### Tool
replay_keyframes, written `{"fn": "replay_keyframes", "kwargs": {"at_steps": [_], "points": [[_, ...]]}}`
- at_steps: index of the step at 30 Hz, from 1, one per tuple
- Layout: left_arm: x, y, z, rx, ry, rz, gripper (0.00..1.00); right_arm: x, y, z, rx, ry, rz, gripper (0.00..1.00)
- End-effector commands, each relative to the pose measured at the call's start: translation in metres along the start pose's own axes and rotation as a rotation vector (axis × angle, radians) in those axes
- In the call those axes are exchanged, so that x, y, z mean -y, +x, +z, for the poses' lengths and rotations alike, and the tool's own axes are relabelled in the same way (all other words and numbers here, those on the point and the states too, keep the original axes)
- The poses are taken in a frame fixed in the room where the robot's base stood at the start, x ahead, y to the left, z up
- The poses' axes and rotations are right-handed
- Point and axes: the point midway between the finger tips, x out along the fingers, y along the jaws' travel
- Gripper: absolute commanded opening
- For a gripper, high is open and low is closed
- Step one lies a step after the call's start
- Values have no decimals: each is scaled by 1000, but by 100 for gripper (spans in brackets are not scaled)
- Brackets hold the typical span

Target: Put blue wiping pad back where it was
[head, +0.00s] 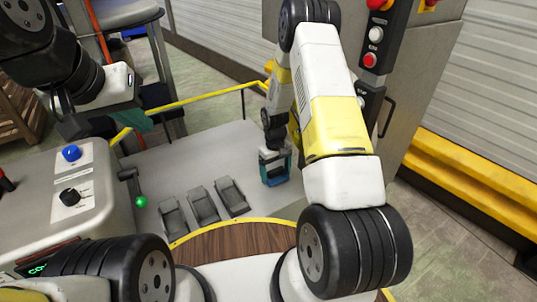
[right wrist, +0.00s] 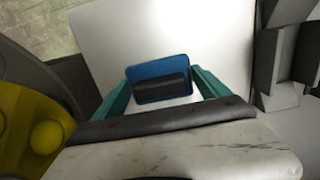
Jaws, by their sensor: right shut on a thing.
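The blue wiping pad (right wrist: 136,94), with a black grip block on top, is between the teal fingers of my right gripper (right wrist: 160,90) in the right wrist view. My right gripper is shut on it. In the head view, my right gripper (head: 275,172) points down over the grey platform (head: 235,145), right of the pedals. I cannot tell whether the pad touches the surface there. My left gripper (head: 138,121) is at the upper left, near the yellow rail. Only a teal part of its fingers shows, so its opening is unclear.
Grey foot pedals (head: 203,206) stand on the platform left of my right gripper. A control console (head: 45,200) with a blue button (head: 71,153) and black knob is at the left. A yellow rail (head: 190,99) runs behind. A grey cabinet (head: 415,90) with red buttons stands at the right.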

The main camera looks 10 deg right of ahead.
Motion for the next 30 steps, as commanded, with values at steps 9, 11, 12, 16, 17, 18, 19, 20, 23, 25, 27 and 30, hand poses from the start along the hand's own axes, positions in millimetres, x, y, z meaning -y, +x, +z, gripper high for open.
{"fn": "replay_keyframes", "kwargs": {"at_steps": [9, 11, 12, 16, 17, 18, 19, 20, 23, 25, 27, 30], "points": [[0, 0, 0, 0, 0, 0, 0, 0, 2, 0, 1, 0, 0, 100], [0, 0, 0, 0, 0, 0, 0, 0, 1, 0, 0, 0, 0, 100], [0, 0, 0, 0, 0, 0, 0, 0, -1, 0, 0, 0, 0, 100], [0, 0, 0, 0, 0, 0, 0, 0, -15, 0, -1, 0, 0, 100], [0, 0, 0, 0, 0, 0, 0, 0, -21, -1, -3, 0, 0, 100], [0, 0, 0, 0, 0, 0, 0, 0, -28, -1, -3, 0, 0, 100], [0, 0, 0, 0, 0, 0, 0, 0, -35, -1, -3, 0, 0, 100], [0, 0, 0, 0, 0, 0, 0, 0, -42, -1, -4, 0, 1, 100], [0, 0, 0, 0, 0, 0, 0, 0, -65, -1, -5, 0, 1, 100], [0, 0, 0, 0, 0, 0, 0, -1, -79, -1, -4, 0, 1, 100], [0, 0, 0, 0, 0, 0, 0, 0, -92, 0, -3, 0, 1, 100], [0, 0, 0, 0, 0, 0, 0, 0, -107, 0, -2, 0, 1, 100]]}}
